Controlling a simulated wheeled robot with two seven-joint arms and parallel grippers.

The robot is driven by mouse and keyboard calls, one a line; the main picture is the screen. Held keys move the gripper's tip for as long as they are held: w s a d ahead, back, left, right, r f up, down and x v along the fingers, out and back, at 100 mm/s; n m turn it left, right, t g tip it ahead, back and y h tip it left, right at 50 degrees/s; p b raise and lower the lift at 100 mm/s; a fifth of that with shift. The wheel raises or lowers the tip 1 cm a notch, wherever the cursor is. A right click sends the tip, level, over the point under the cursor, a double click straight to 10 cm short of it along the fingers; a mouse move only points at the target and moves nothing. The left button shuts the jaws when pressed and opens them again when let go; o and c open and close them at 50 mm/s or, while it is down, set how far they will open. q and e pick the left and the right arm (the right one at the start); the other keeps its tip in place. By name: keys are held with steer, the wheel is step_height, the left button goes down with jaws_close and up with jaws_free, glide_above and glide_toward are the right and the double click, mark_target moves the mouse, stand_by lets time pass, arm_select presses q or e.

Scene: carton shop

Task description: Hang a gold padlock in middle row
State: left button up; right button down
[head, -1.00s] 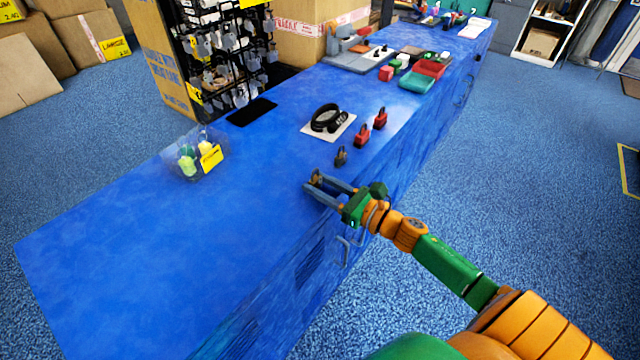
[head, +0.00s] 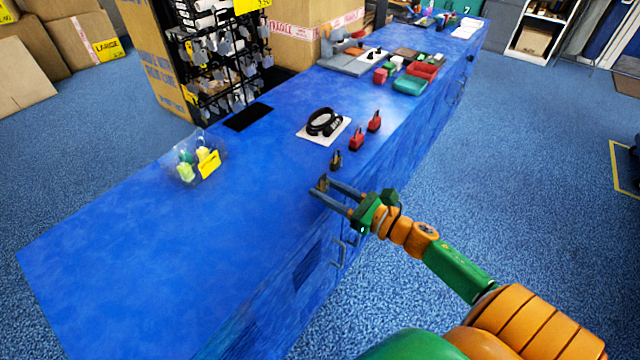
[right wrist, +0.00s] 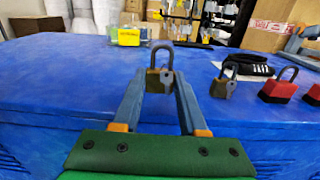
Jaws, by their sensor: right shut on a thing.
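A gold padlock (head: 323,184) with a dark shackle is between the fingertips of my right gripper (head: 322,187), which is shut on it near the front edge of the blue counter. In the right wrist view the padlock (right wrist: 160,82) stands upright between the fingers, shackle up, with a key or tag on its front. A second, similar padlock (head: 336,160) stands just beyond it. Two red padlocks (head: 357,139) stand farther along. The black display rack (head: 222,70) has several rows of hooks with hanging goods. My left gripper is not in view.
The blue counter (head: 130,230) is clear at its near left. A clear bin (head: 195,160) with a yellow label and a black mat (head: 248,116) lie before the rack. A black coiled lock (head: 323,122) rests on a white card. Trays (head: 410,84) stand farther back.

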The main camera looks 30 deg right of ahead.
steer(key=v, duration=0.6)
steer(key=shift+p, duration=0.4)
steer(key=shift+w, duration=0.15)
stand_by(0.8)
